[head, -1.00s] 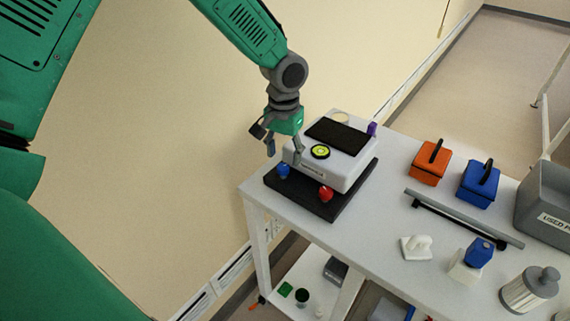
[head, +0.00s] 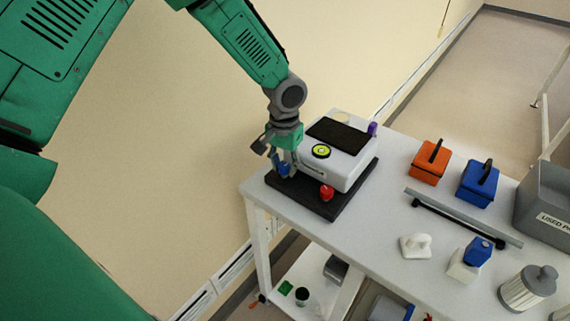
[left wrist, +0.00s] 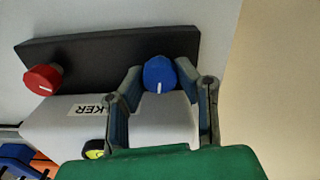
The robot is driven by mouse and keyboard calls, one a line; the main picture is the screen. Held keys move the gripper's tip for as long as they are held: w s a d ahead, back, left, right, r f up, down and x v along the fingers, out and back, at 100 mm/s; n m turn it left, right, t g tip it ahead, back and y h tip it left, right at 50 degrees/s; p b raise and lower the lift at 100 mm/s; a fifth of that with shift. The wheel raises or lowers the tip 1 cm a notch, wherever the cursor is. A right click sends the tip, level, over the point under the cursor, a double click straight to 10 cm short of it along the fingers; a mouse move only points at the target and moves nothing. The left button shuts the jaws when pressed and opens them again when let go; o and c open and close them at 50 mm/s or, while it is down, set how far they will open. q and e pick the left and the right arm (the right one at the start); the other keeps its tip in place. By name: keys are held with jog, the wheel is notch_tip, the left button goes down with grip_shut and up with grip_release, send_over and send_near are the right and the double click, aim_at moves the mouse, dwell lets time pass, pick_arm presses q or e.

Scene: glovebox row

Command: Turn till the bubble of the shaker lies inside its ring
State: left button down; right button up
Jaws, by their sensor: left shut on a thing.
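The shaker (head: 345,160) is a white box on a black base plate (head: 338,209) at the table's left end. Its round yellow-green bubble level (head: 321,151) is on top; the bubble is too small to place against the ring. A red knob (head: 326,193) and a blue knob (head: 283,170) stand on the base's front. In the left wrist view the blue knob (left wrist: 160,74) sits between my left gripper's fingers (left wrist: 165,85), and the red knob (left wrist: 42,79) is apart at left. My left gripper (head: 282,168) is shut on the blue knob. My right gripper is not in view.
A wall rises behind my left arm.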

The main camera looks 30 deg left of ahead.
aim_at(284, 165)
pick_arm(q)
jog(key=shift+r+m+p, duration=0.1)
jog(key=shift+m+p, duration=0.5)
jog(key=shift+m, duration=0.3)
jog(key=c, duration=1.2)
grip_release()
notch_tip(284, 165, up, 12)
jog(key=shift+w+f, duration=0.1)
jog(key=shift+f, duration=0.05)
jog(key=shift+a, duration=0.1)
